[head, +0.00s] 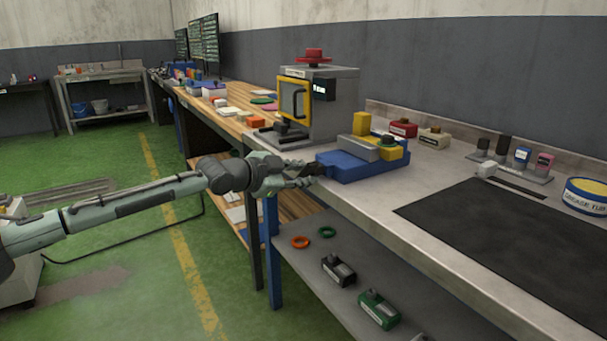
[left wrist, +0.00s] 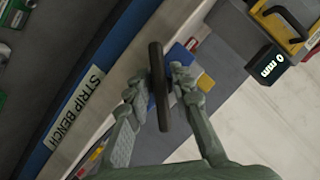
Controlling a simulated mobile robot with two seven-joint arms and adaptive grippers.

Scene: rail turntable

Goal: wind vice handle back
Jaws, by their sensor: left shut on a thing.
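The vice (head: 360,165) has a blue base, a grey jaw block and a yellow block, and sits at the front edge of the grey bench. My left gripper (head: 306,176) is at the vice's left end, at the bench edge. In the left wrist view its fingers (left wrist: 160,85) are shut around the dark bar of the vice handle (left wrist: 158,88). The bar sticks out beyond the fingers at both ends. In that view the blue vice body (left wrist: 181,57) shows partly behind the fingers. My right gripper is not in view.
A grey machine with a yellow-framed door (head: 294,98) and red knob stands behind the vice. A black mat (head: 480,235) lies on the bench at right, with a grease tub (head: 586,197) beyond it. The lower shelf (head: 315,270) holds rings and small boxes. Green floor lies in front.

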